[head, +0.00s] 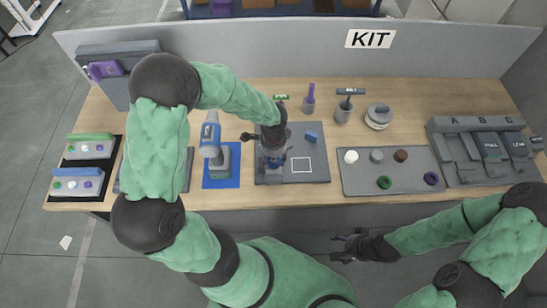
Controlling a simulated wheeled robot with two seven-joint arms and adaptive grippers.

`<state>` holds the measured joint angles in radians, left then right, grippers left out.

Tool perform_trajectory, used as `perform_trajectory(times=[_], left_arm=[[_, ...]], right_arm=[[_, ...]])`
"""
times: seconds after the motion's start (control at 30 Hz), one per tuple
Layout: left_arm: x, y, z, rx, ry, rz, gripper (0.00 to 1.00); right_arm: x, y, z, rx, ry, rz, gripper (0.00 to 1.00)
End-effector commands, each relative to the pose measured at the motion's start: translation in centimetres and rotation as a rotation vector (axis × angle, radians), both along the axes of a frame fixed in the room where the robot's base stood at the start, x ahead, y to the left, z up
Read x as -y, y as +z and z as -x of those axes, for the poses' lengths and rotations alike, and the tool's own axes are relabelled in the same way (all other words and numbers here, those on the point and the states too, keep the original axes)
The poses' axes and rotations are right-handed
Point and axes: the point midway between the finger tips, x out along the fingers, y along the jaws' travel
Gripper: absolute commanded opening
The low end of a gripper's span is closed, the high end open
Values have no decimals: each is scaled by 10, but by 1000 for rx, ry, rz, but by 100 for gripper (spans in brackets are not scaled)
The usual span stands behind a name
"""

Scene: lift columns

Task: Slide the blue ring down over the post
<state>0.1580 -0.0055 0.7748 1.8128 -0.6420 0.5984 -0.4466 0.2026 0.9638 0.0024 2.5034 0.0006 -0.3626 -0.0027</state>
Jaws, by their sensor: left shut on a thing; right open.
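My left gripper (273,163) points down over a grey board (265,179) near the middle of the table. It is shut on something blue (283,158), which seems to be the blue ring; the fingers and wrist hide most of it. To the right, a grey tray (360,178) bears white (351,157), grey (377,156) and brown (400,156) round-topped pieces, which may be posts seen from above. My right gripper (347,246) is open and empty, in front of the table edge.
A blue-grey drill (210,137) stands on a blue mat (221,182) to the left. Cups with tools stand behind; a lettered rack (470,124) is at the right.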

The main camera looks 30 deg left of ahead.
Motion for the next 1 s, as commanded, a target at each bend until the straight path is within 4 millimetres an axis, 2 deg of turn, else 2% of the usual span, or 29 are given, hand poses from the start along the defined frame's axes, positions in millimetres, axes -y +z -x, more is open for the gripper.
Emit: perform_trajectory(times=[0.43,1.0], left_arm=[[0,-9,0,0,0,0,14],[0,-10,0,0,0,0,14]], right_arm=[[0,-8,0,0,0,0,71],[0,-9,0,0,0,0,71]])
